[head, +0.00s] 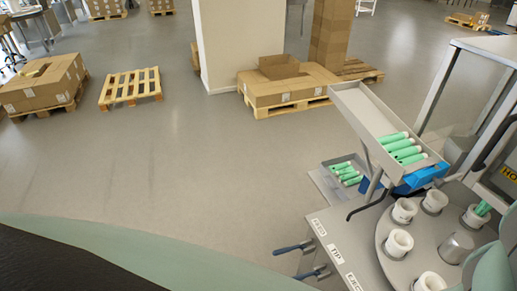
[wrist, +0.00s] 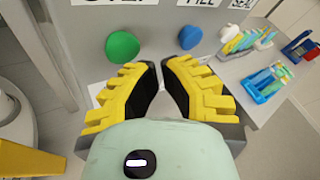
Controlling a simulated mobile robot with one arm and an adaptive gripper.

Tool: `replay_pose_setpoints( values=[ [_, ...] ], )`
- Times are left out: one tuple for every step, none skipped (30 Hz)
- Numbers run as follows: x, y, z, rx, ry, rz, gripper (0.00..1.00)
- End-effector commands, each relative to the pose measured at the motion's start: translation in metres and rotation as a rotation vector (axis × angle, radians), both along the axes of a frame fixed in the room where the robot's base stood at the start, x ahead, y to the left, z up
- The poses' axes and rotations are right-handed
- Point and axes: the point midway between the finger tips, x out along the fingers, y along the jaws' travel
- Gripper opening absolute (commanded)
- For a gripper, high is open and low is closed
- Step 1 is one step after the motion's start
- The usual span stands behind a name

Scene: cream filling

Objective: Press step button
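In the wrist view a round green button (wrist: 122,47) sits on the grey panel below a partly cut-off label that seems to read STEP. A blue button (wrist: 190,37) sits to its right below the FILL label (wrist: 198,3). My gripper (wrist: 161,68) has two yellow and black fingers with a gap between them and nothing held. Its left finger is just below the green button in the picture. I cannot tell whether it touches the button. In the head view the gripper itself does not show.
The machine holds several white cups (head: 398,243) on a round plate. A sloped tray (head: 365,112) carries green tubes (head: 407,150), and a lower bin (head: 328,184) holds more. Blue-handled parts (head: 292,247) stick out from the machine's front. Pallets with boxes (head: 290,88) stand behind; the floor between is clear.

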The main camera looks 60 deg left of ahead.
Motion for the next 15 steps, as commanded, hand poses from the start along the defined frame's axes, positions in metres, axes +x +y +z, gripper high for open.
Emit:
replay_pose_setpoints(
  values=[
    [-0.001,-0.001,0.0,0.0,0.0,-0.002,0.0],
    [-0.001,-0.001,0.0,0.0,0.0,-0.002,0.0],
    [-0.001,-0.001,0.0,0.001,0.0,-0.002,0.0],
    [-0.001,-0.001,0.0,0.001,0.0,-0.002,0.0],
    [-0.001,-0.001,0.0,0.001,0.0,-0.002,0.0],
    [-0.001,-0.001,0.0,0.0,0.0,-0.002,0.0],
    [-0.001,-0.001,0.0,0.0,0.0,-0.002,0.0],
    [-0.001,0.0,0.0,0.0,0.0,-0.002,0.0],
    [-0.002,0.0,0.0,0.0,0.0,-0.002,0.0],
    [-0.004,0.0,0.0,0.0,0.0,-0.004,0.0],
    [-0.005,0.0,0.0,0.0,0.0,-0.004,0.0],
    [-0.008,0.0,-0.001,0.001,0.0,-0.005,0.0],
    [-0.01,0.001,-0.001,0.001,0.0,-0.005,0.0],
    [-0.013,0.002,-0.001,0.001,0.0,-0.006,0.0],
    [-0.017,0.003,-0.001,0.001,0.0,-0.005,0.0]
  ],
)
